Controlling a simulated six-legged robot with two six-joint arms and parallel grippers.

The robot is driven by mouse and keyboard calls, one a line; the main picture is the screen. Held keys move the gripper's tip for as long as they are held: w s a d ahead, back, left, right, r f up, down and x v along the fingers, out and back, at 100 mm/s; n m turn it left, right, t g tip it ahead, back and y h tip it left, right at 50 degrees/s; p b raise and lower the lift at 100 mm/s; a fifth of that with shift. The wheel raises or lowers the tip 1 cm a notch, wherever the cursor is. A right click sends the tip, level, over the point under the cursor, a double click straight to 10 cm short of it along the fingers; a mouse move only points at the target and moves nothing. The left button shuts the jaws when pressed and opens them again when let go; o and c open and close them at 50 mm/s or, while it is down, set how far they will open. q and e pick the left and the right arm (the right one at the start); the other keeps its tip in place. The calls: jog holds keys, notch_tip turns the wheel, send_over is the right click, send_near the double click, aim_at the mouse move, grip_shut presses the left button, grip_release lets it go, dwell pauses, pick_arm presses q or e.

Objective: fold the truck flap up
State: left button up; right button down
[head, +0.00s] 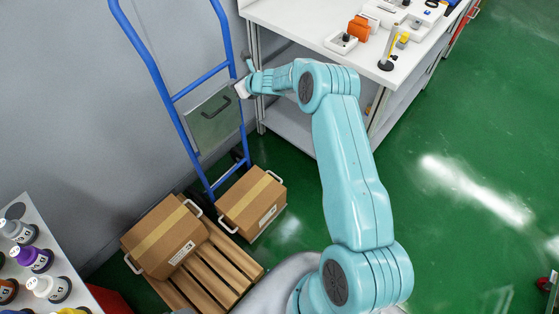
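The blue hand truck (178,97) stands upright against the grey wall. Its grey flap (210,128), with a dark handle (215,108), is raised and lies roughly flat between the rails, above the truck's foot. My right gripper (243,87) is at the flap's upper right corner, beside the truck's right rail. I cannot tell whether it touches the flap, and its fingers are too small and partly hidden to show their opening. My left gripper is not in view.
Two cardboard boxes with white handles, one left (165,237) and one right (252,203), are at a wooden pallet (213,268) below the truck. A white workbench (300,22) with tools stands right. A bottle rack (22,211) is at lower left.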

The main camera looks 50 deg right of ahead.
jog(key=shift+w+r, duration=0.25)
jog(key=shift+w, duration=0.15)
jog(key=shift+w, duration=0.1)
dwell(0.4)
